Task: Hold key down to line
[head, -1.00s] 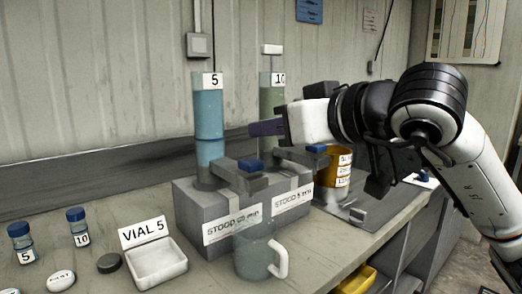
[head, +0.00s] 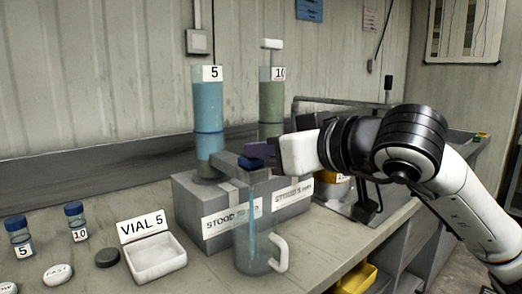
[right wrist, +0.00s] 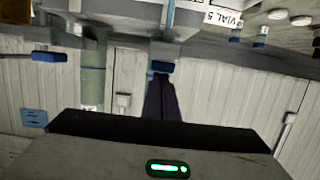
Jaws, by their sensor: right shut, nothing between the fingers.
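The column marked 5 (head: 207,105) holds blue liquid and has a dark blue line (head: 209,132) around it partway down. Its grey tap reaches forward with a blue key (head: 249,162) on top. My right gripper (head: 259,151) is shut and empty, its dark purple fingertips at the key. In the right wrist view the fingertips (right wrist: 161,88) meet the blue key (right wrist: 161,66). A thin blue stream (head: 252,205) falls from the tap into the clear mug (head: 246,255). The liquid's surface is above the line. My left gripper is out of view.
The column marked 10 (head: 270,105), with greenish liquid, stands close on the right, its tap partly hidden by my gripper. The grey block (head: 193,210) carries both columns. A white tray labelled VIAL 5 (head: 158,262) and small vials (head: 76,220) stand left.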

